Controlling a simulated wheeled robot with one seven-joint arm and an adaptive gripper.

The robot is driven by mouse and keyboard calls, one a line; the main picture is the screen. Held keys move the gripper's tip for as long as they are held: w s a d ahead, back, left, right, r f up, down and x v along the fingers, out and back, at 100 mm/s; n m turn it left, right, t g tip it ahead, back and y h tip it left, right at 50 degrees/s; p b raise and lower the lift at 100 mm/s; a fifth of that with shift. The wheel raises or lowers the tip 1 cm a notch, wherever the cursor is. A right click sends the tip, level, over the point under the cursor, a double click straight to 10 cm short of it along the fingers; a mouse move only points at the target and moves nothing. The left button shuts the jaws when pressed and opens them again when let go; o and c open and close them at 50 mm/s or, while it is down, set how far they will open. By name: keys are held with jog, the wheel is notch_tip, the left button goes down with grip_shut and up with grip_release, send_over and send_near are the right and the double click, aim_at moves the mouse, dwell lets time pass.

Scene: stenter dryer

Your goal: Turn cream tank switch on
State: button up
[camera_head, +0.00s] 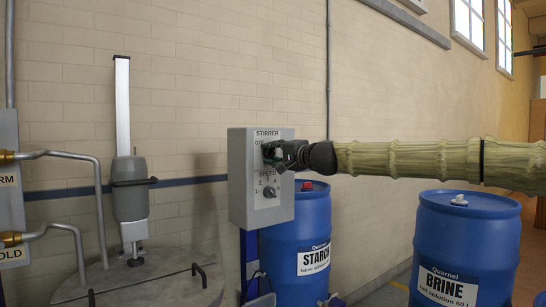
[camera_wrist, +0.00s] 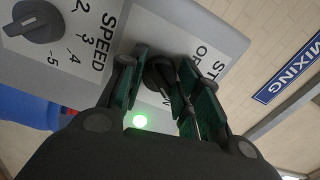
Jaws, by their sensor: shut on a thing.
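The grey switch box marked STIRRER (camera_head: 261,208) stands on a blue post. My gripper (camera_head: 280,154) reaches it from the right, at the upper switch, and hides most of that switch in the head view. In the wrist view, the black switch knob (camera_wrist: 158,73) sits between the green-padded fingers of my gripper (camera_wrist: 162,80), which is shut on it. The OFF and ON lettering around the knob is partly covered. A bright green light (camera_wrist: 140,121) glows beside the knob on the panel.
A speed knob (camera_head: 269,191) is on the same box, below the switch. A lidded tank (camera_head: 150,285) with a stirrer motor (camera_head: 130,188) stands at left. Blue STARCH (camera_head: 295,225) and BRINE (camera_head: 465,240) drums stand behind and right, below my arm.

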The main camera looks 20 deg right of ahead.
jog(key=shift+m, duration=0.9)
jog(key=shift+f, duration=0.1)
jog(key=o, duration=1.1)
jog(key=shift+d, duration=0.1)
jog(key=shift+c, duration=0.2)
jog(key=shift+s, duration=0.1)
jog(key=v, duration=1.2)
